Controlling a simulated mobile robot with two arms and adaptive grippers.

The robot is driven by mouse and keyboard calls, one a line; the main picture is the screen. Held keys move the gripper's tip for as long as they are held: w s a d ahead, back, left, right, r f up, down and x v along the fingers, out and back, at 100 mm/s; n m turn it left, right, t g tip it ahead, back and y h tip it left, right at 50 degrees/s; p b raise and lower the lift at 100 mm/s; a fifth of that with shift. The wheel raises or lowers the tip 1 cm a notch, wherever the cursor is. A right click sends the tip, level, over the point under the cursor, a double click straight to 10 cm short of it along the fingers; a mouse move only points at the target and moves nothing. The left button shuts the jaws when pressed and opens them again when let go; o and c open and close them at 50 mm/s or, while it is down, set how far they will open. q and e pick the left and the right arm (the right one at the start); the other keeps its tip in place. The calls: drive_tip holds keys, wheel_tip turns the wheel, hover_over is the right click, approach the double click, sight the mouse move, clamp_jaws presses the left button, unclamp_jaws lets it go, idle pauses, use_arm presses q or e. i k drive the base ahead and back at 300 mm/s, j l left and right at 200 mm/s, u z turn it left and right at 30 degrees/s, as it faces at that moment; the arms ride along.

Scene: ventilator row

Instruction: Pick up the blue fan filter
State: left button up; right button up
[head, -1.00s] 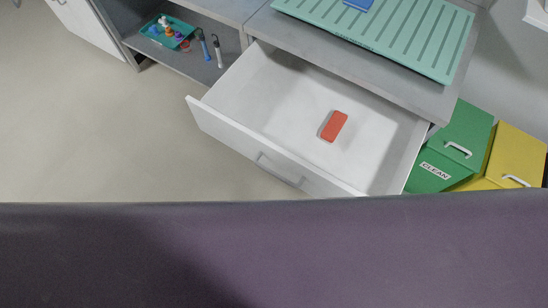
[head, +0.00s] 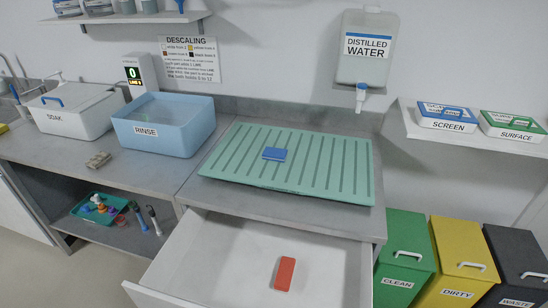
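The blue fan filter (head: 274,154), a small flat blue block, lies on the green ribbed drain mat (head: 340,178) on the counter, left of the mat's middle. Nothing touches or covers it. Neither of my grippers shows in the head view.
An open white drawer (head: 218,260) juts out below the mat and holds a red block (head: 285,274). A blue RINSE tub (head: 190,133) and a white SOAK box (head: 75,118) stand left of the mat. Green CLEAN (head: 402,255), yellow DIRTY (head: 460,262) and dark WASTE (head: 515,262) bins stand right.

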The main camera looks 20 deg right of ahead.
sight(271, 153)
drive_tip(key=i+j+z, duration=0.25)
drive_tip(key=i+j, duration=0.2)
drive_tip(key=j, duration=0.15)
drive_tip(key=i+j+z, duration=0.15)
drive_tip(key=j, duration=0.2)
